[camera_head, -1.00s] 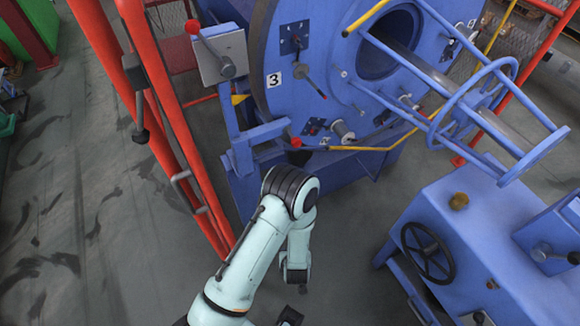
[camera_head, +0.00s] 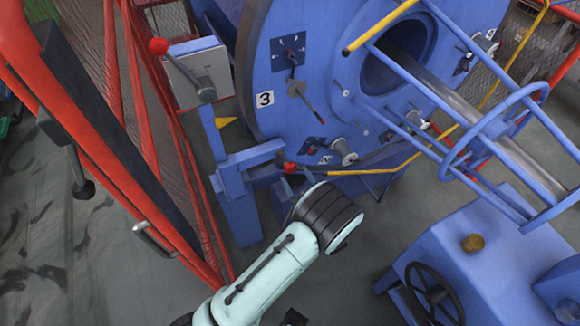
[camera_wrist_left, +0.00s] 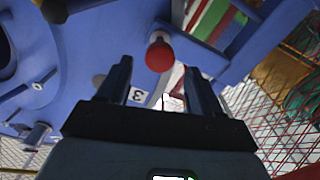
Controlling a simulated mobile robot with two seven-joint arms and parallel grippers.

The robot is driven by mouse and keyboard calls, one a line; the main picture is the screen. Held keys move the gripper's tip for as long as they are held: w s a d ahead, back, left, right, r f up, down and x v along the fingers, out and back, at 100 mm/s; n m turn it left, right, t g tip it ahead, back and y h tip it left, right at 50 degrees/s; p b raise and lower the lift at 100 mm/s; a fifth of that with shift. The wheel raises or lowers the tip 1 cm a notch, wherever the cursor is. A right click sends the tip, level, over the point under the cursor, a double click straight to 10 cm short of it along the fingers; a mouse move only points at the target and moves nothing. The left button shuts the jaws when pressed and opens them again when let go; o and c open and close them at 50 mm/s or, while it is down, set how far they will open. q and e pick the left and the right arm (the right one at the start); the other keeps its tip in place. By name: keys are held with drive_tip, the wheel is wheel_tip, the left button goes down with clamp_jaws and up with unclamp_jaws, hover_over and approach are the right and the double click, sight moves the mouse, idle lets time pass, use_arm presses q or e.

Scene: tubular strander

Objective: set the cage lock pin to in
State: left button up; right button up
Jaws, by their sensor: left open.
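The cage lock pin seems to be the red-knobbed part (camera_head: 290,168) on the blue bracket beside the large blue cage disc (camera_head: 262,65). Its red knob (camera_wrist_left: 159,55) shows large in the left wrist view, just beyond my left gripper (camera_wrist_left: 158,74). The two dark fingers are apart, with the knob between and ahead of their tips. I see no contact. How far the pin is in cannot be told. In the head view my left arm (camera_head: 285,265) reaches toward the bracket, and its gripper is hidden. My right gripper is not in view.
A grey box with a red-ball lever (camera_head: 158,46) stands above the bracket. Red guard rails and mesh (camera_head: 150,130) run along the left. A blue cabinet with a black handwheel (camera_head: 435,292) is at lower right. Yellow rails cross beside the disc.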

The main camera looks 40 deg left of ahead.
sight(292, 170)
use_arm(q)
drive_tip(key=x, duration=0.5)
drive_tip(key=shift+a, duration=0.1)
drive_tip(key=shift+w, duration=0.1)
clamp_jaws()
